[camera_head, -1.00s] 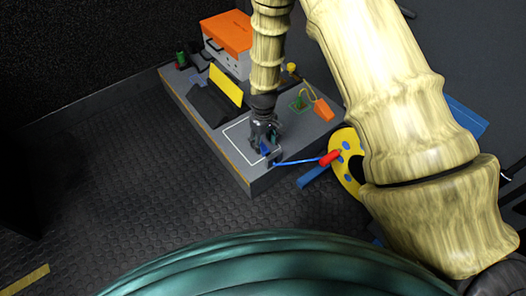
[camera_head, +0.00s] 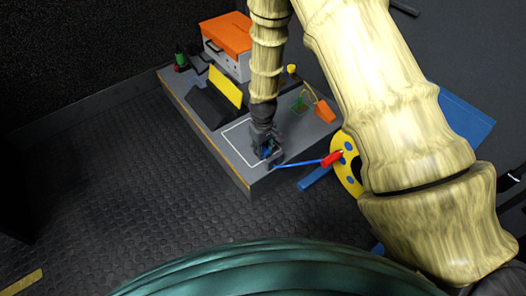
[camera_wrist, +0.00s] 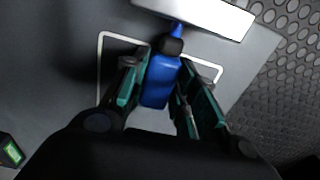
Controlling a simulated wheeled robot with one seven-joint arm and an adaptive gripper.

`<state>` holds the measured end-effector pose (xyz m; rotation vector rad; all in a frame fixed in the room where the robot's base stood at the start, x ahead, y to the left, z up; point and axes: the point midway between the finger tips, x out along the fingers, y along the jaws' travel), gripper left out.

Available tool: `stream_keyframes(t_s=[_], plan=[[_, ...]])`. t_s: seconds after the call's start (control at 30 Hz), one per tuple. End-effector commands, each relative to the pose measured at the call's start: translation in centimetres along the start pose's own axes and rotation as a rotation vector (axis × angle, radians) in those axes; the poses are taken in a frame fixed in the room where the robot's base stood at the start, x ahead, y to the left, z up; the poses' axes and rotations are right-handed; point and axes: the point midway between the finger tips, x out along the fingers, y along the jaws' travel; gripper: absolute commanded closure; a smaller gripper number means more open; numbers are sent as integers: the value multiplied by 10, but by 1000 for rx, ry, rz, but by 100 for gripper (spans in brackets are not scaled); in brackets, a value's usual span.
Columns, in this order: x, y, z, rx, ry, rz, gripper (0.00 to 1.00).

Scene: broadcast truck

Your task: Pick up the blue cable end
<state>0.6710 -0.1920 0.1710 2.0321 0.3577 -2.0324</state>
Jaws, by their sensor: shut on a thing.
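The blue cable end (camera_wrist: 160,82) is a blue block with a dark collar. In the wrist view it lies between the two fingers of my gripper (camera_wrist: 163,95), which is shut on it. In the head view my gripper (camera_head: 268,153) is low over the white-outlined area near the front corner of the grey platform (camera_head: 240,178). There the cable end is mostly hidden by the gripper. A blue cable (camera_head: 300,165) runs right from it to a red connector (camera_head: 332,159) beside a yellow panel with blue spots (camera_head: 346,177).
A white case with an orange lid (camera_head: 227,38), a yellow plate (camera_head: 226,86) and a green item (camera_head: 180,60) stand on the platform's far part. An orange piece (camera_head: 324,111) lies at its right edge. The dark floor (camera_head: 130,170) at left is clear.

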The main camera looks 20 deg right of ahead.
Motion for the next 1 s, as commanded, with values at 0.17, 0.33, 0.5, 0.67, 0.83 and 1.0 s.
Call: stream_keyframes(t_s=[0.17, 0.33, 0.5, 0.67, 0.83, 1.0], plan=[[0, 0, 0, 0, 0, 0, 99], [-8, 0, 0, 0, 1, 0, 99], [-26, 0, -1, -1, 2, 0, 99], [-52, 0, -1, -1, 3, 1, 99], [-81, 0, -1, 0, 2, 0, 98], [-98, 0, 0, 0, 1, 0, 98]])
